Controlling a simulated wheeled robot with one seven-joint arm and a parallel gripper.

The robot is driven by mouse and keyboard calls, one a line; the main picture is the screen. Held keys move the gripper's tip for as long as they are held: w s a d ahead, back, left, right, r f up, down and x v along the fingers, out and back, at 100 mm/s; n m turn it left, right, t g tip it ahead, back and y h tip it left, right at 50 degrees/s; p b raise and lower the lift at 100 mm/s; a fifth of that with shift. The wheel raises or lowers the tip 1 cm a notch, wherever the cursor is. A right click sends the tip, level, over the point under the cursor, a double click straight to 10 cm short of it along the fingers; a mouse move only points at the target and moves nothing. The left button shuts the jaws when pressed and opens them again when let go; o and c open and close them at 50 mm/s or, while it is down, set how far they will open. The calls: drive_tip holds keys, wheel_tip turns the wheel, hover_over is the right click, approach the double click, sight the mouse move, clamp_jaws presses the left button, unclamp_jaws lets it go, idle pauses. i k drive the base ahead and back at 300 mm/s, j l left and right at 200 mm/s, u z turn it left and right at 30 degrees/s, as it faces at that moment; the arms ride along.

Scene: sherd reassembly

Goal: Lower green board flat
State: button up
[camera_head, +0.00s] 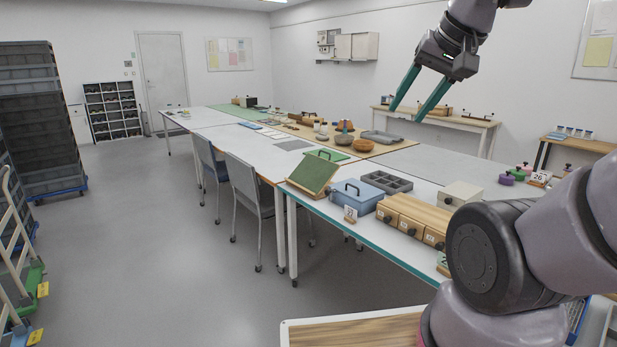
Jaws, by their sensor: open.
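A green board (314,172) with a light wooden frame stands tilted on the near long table, at its left end. A flat green piece (327,155) with a dark handle lies just behind it. What props the board up is hidden from this view. My gripper (415,112) is raised in the air at the upper right, well above the tables and apart from the board. Its two teal fingers are spread and nothing is between them.
A blue case (357,195) with a handle stands right of the board. Chairs (250,190) stand left of the table. The floor (160,240) at left is clear.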

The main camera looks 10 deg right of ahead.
sight(312, 175)
drive_tip(key=i+j+z, duration=0.1)
drive_tip(key=i+j, duration=0.2)
drive_tip(key=i+j+z, duration=0.1)
drive_tip(key=i+j, duration=0.2)
drive_tip(key=i+j+z, duration=0.1)
drive_tip(key=i+j, duration=0.25)
drive_tip(key=i+j+z, duration=0.1)
drive_tip(key=i+j, duration=0.3)
drive_tip(key=i+j+z, duration=0.1)
drive_tip(key=i+j, duration=0.25)
drive_tip(key=i+j+z, duration=0.15)
drive_tip(key=i+j, duration=0.15)
drive_tip(key=j, duration=0.15)
drive_tip(key=i+j+z, duration=0.1)
drive_tip(key=i+j, duration=0.2)
drive_tip(key=j, duration=0.15)
drive_tip(key=i+j+z, duration=0.1)
drive_tip(key=i+j, duration=0.15)
drive_tip(key=j, duration=0.25)
